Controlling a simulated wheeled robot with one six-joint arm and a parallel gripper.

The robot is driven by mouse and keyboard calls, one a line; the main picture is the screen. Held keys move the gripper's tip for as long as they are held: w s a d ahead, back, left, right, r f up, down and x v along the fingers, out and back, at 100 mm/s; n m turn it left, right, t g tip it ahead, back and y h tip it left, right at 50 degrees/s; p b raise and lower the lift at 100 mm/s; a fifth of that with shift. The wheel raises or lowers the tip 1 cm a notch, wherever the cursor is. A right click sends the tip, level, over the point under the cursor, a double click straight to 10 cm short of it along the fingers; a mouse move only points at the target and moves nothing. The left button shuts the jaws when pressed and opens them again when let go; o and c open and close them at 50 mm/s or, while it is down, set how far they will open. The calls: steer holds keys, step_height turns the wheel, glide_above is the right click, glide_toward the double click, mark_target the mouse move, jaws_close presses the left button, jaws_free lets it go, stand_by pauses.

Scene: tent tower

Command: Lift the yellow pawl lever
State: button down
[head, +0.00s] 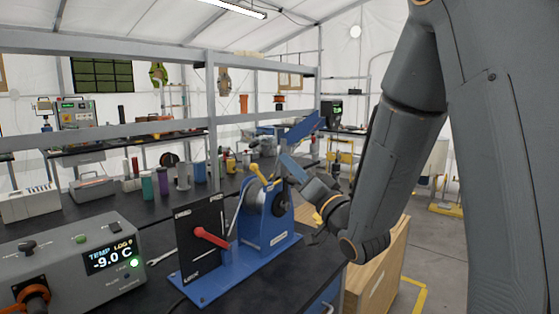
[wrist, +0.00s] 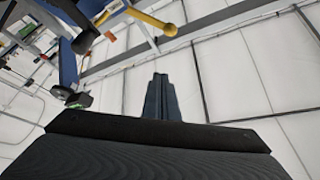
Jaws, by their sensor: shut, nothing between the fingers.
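The yellow pawl lever (head: 258,173) is a short rod with a ball end, on top of the blue winch stand (head: 268,228). It leans up and to the left in the head view. In the wrist view the lever (wrist: 152,20) shows at the top, its ball end pointing right. My gripper (head: 287,163) is just right of the lever in the head view, pointing up and left. In the wrist view its fingers (wrist: 158,84) are shut and empty, below the lever in the picture and apart from it. The lever's pivot is partly hidden in the head view.
A black panel (head: 203,240) with a red handle (head: 211,237) stands on the same blue base. A grey temperature box (head: 75,262) is at left. Several canisters stand behind, below a grey frame rail (head: 140,129). A wooden crate (head: 375,275) is at right.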

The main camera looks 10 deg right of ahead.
steer(key=shift+v, duration=1.1)
steer(key=s+d+f+g+h, duration=0.1)
steer(key=d+f+g+h, duration=0.3)
steer(key=f, duration=0.6)
steer(key=s+d+f+g+h, duration=0.1)
steer(key=f+g+h, duration=0.35)
steer(key=f, duration=0.55)
steer(key=s+f+n+g, duration=0.1)
steer(key=s+f+g, duration=0.3)
steer(key=s, duration=0.7)
steer(key=s+f+n+g, duration=0.1)
steer(key=s+f+g, duration=0.3)
steer(key=s+g, duration=0.3)
steer(key=s+h, duration=0.1)
steer(key=s, duration=0.3)
steer(key=shift+a+f+n, duration=0.25)
steer(key=shift+a+n, duration=0.05)
